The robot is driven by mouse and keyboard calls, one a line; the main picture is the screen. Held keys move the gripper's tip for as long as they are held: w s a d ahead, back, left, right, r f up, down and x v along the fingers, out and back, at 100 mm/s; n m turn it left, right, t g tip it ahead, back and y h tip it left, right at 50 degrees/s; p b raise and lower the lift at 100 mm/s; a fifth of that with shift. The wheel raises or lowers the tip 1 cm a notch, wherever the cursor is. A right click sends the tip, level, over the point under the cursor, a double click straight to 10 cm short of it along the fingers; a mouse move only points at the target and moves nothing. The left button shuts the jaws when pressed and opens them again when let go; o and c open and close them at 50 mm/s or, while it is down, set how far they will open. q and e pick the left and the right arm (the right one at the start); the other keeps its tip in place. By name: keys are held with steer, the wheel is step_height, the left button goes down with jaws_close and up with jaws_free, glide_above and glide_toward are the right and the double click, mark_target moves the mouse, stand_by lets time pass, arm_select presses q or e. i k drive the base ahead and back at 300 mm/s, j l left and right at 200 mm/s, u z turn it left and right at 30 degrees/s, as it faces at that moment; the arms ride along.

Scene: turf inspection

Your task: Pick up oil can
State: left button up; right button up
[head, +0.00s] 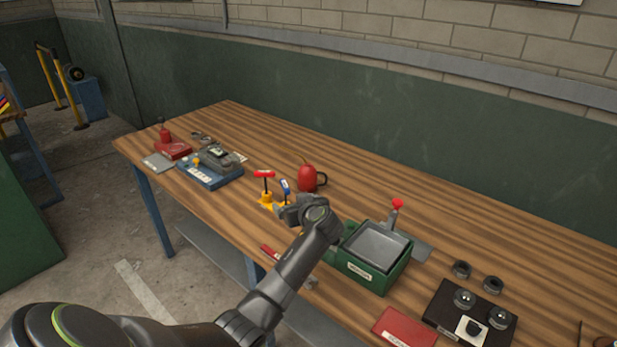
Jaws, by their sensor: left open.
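A red can with a dark handle on its right side and a narrow top, which looks like the oil can (307,179), stands upright on the wooden workbench (420,190). My left gripper (284,209) is over the bench, just in front of and a little left of the can. It is open and appears apart from the can. The gap between its fingers is hard to see from here. My right gripper is not in view.
Hand tools with red and blue handles on a yellow holder (266,197) stand close beside my left gripper. A green box with a grey tray (378,250) is to the right. A blue instrument (210,170) sits left. Bare bench lies behind the can.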

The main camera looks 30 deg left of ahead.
mark_target(307, 175)
steer(key=i+l, duration=0.1)
steer(key=i, duration=0.35)
steer(key=i+j, duration=0.1)
steer(key=j, duration=0.25)
steer(key=i+j+z, duration=0.1)
steer(key=j, duration=0.25)
steer(key=i+j, duration=0.1)
steer(key=j, duration=0.25)
steer(key=i+z, duration=0.05)
